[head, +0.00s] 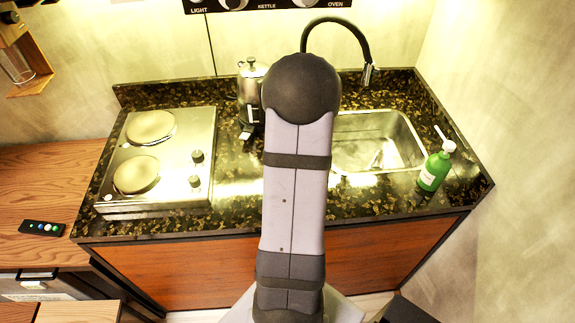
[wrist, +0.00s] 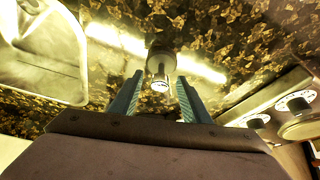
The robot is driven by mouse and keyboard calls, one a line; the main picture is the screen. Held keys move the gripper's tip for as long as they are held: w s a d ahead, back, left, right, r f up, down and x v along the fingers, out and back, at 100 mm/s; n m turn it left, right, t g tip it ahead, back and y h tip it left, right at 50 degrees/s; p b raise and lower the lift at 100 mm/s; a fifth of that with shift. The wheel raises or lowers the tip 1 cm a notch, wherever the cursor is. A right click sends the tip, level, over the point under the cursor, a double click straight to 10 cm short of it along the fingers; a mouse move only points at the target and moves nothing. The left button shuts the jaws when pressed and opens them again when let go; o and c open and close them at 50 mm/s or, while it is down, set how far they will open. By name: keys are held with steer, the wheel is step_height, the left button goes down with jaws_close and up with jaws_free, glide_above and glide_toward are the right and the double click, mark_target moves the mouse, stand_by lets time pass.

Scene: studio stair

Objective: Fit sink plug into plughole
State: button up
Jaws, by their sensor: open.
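The sink plug (wrist: 160,60), a small dark grey piece with a pale metal knob, shows over the speckled counter in the wrist view. My gripper (wrist: 159,77) is open, its two teal fingers on either side of the plug with gaps showing. I cannot tell how far the plug lies beyond the fingertips. The plughole is not clear in either view.
A two-plate hob (head: 170,190) is on the left of the counter. A black tap (head: 341,22) arches over the sink. A green bottle (head: 434,171) stands at the sink's right front corner.

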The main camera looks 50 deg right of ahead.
steer(key=shift+w+d+f, duration=0.1)
steer(key=shift+w+f, duration=0.1)
steer(key=shift+f, duration=0.4)
jaws_close()
step_height(320, 180, up, 10)
steer(key=shift+r+b, duration=0.1)
steer(key=shift+b, duration=0.5)
